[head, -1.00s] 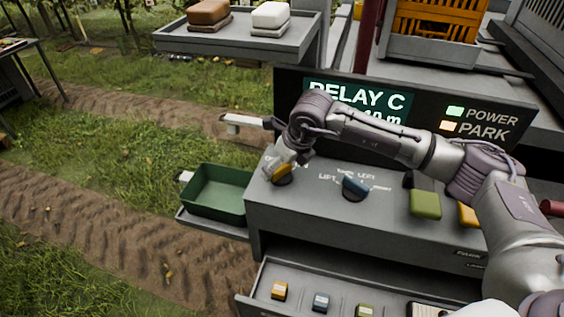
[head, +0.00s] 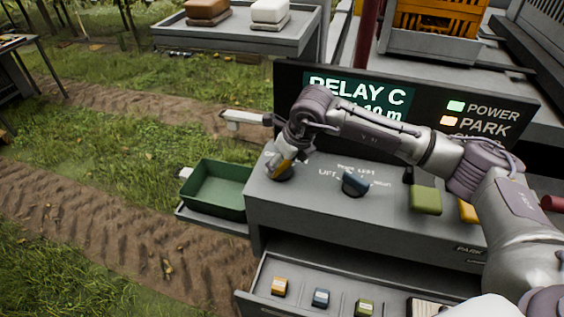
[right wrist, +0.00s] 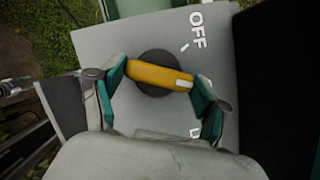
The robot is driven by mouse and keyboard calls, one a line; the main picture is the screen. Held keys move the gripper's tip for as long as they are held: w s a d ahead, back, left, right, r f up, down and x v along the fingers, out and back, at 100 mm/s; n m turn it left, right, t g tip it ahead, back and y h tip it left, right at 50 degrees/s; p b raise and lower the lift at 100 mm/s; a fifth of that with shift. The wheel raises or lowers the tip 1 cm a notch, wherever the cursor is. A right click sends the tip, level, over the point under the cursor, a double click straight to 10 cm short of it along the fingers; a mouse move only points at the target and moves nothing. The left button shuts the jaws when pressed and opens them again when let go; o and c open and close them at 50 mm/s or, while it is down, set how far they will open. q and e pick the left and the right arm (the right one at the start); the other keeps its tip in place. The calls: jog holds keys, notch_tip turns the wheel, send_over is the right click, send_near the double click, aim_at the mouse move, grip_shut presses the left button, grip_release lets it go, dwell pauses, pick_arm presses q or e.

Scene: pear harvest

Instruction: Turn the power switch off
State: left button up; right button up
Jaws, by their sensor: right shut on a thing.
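The power switch is a yellow bar on a dark round base, at the left of the grey console top in the head view (head: 281,166). In the right wrist view the yellow bar (right wrist: 158,75) lies between the two teal fingers of my right gripper (right wrist: 160,82), which is shut on it. The bar's white-marked end points right, below the OFF label (right wrist: 197,30) and its tick. Another label lower down is partly hidden. My right gripper (head: 287,160) covers part of the switch in the head view. My left gripper is not in view.
The display (head: 405,105) shows a green light (head: 456,105) by POWER. A green tray (head: 215,190) stands left; an open drawer (head: 262,275) lies below.

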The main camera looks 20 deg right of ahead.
jog(key=shift+f+n+y+b, duration=0.2)
jog(key=shift+n+y+b, duration=0.1)
jog(key=shift+n+b, duration=0.3)
jog(key=n+g+y+b, duration=0.1)
jog(key=n+b, duration=0.3)
jog(key=shift+w+d+b, duration=0.1)
jog(key=shift+b, duration=0.2)
jog(key=n+g+b, duration=0.1)
jog(key=n+b, duration=0.1)
jog(key=n, duration=0.1)
jog(key=shift+w+r+y, duration=0.1)
jog(key=shift+r+y, duration=0.05)
jog(key=shift+y, duration=0.25)
jog(key=shift+r+n+g+b, duration=0.1)
jog(key=shift+n+g+b, duration=0.55)
jog(key=shift+n, duration=0.95)
jog(key=o, duration=1.2)
jog(key=shift+d, duration=0.1)
jog(key=shift+c, duration=0.2)
jog(key=shift+r, duration=0.1)
